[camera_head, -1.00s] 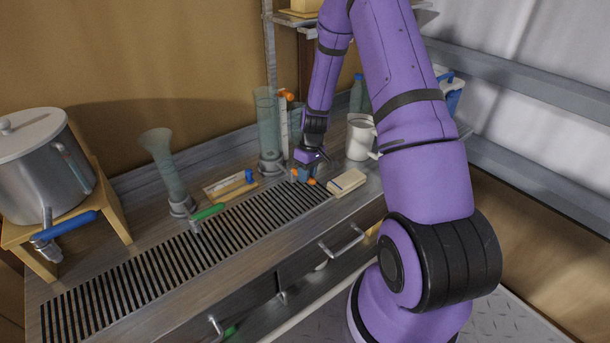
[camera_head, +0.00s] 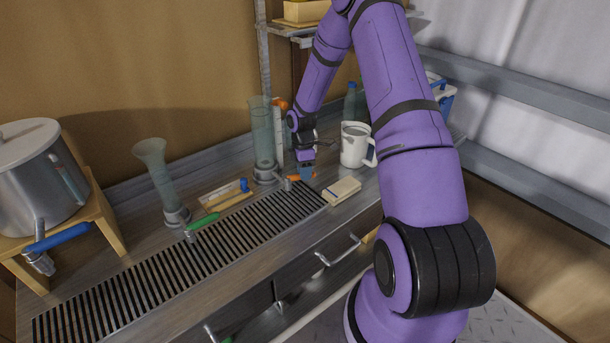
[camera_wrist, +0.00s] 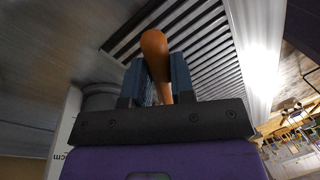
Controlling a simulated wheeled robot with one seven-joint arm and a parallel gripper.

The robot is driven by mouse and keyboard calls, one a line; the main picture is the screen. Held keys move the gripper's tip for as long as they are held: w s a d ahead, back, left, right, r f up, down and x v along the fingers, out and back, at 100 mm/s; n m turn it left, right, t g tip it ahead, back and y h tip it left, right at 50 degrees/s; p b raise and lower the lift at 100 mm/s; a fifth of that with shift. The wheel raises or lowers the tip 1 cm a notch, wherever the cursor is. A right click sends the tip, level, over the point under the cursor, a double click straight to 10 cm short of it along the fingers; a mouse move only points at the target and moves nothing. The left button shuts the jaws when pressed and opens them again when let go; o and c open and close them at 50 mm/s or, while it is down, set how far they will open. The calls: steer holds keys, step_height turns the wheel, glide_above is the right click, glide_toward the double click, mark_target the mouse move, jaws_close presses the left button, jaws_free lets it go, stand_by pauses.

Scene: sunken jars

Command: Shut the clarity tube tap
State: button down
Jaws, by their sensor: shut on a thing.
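The clear, tall tube (camera_head: 262,135) stands upright at the back of the bench, on a grey base behind the slotted drain. Its tap has an orange handle (camera_head: 292,178) low at the front, beside my gripper (camera_head: 306,174). In the wrist view the orange handle (camera_wrist: 155,50) lies between the two blue-grey fingers of my gripper (camera_wrist: 160,80), which are shut on it. The handle's rounded end sticks out beyond the fingertips, over the slotted drain. The tap's body is mostly hidden by my gripper, so I cannot tell how far the tap is turned.
A flared tube (camera_head: 158,175) with a green tap handle (camera_head: 202,221) stands to the left. A lidded pot (camera_head: 40,185) with a blue tap handle is at far left. A white jug (camera_head: 354,146) and a pale block (camera_head: 342,190) are close right of my gripper.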

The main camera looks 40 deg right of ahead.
steer(key=shift+w+d+n+h, duration=0.15)
steer(key=shift+w+n, duration=0.3)
steer(key=shift+n, duration=0.4)
steer(key=shift+w+d+n+h, duration=0.15)
steer(key=shift+w+n, duration=0.25)
steer(key=shift+n, duration=0.45)
steer(key=shift+a, duration=0.1)
steer(key=c, duration=1)
jaws_free()
steer(key=shift+o, duration=0.2)
step_height(320, 180, up, 7)
steer(key=w, duration=0.1)
steer(key=shift+w+r, duration=0.15)
steer(key=shift+w, duration=0.15)
